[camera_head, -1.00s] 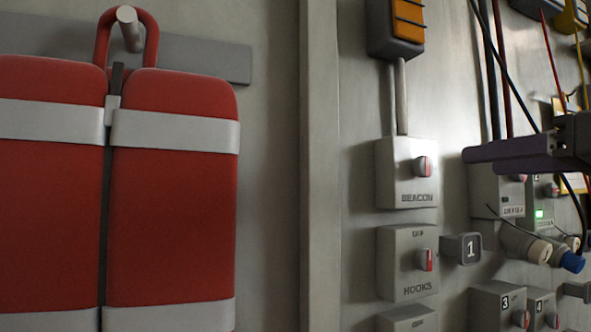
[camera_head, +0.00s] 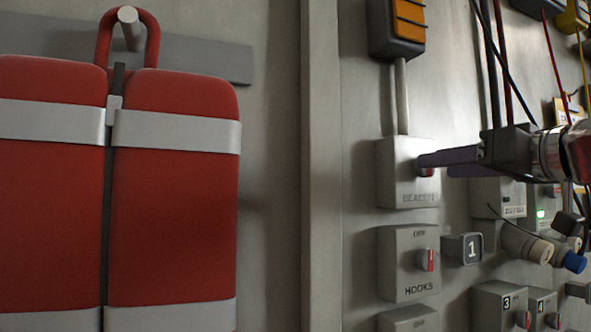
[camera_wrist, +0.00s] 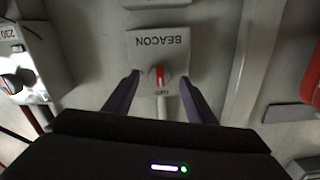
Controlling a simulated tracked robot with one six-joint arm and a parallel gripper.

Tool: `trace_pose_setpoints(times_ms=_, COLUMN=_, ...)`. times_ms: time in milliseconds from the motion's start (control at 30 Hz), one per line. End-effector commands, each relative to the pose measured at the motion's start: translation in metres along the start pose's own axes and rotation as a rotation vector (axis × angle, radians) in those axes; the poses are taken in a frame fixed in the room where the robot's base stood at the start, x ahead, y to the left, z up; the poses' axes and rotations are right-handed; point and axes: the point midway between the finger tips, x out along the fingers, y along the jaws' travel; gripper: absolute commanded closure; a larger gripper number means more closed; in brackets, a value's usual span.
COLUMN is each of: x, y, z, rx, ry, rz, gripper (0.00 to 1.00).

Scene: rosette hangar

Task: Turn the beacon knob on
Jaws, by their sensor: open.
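The beacon box (camera_head: 400,182) is a grey wall box lettered BEACON, below an orange beacon lamp (camera_head: 408,22). In the wrist view the box (camera_wrist: 150,50) appears upside down, with the knob (camera_wrist: 159,76) ahead of and between the fingers. My gripper (camera_wrist: 160,82) is open, one purple finger on each side of the knob. In the head view my gripper (camera_head: 428,159) is at the box's right side. I cannot tell whether the fingers touch the knob.
Below is a HOOKS box (camera_head: 408,262) with a similar knob, and a block marked 1 (camera_head: 462,248) beside it. Several cables, connectors (camera_head: 528,246) and more boxes crowd the right. A red bag (camera_head: 172,200) hangs at the left, past a wall post (camera_head: 321,150).

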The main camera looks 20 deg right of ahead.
Motion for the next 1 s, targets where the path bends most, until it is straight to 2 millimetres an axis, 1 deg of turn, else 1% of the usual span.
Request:
trace_pose_setpoints(times_ms=100, x=0.012, y=-0.001, z=0.0, rx=0.0, ry=0.0, rz=-0.003, gripper=0.49)
trace_pose_setpoints(times_ms=300, x=0.027, y=-0.001, z=0.0, rx=-0.001, ry=0.0, rz=-0.002, gripper=0.49)
trace_pose_setpoints(times_ms=433, x=0.031, y=0.0, z=0.0, rx=-0.001, ry=0.001, rz=0.0, gripper=0.49)
trace_pose_setpoints(times_ms=700, x=0.031, y=0.0, z=0.0, rx=-0.001, ry=0.001, rz=0.001, gripper=0.49)
trace_pose_setpoints(times_ms=1000, x=0.031, y=0.0, z=0.0, rx=-0.001, ry=0.001, rz=0.001, gripper=0.7)
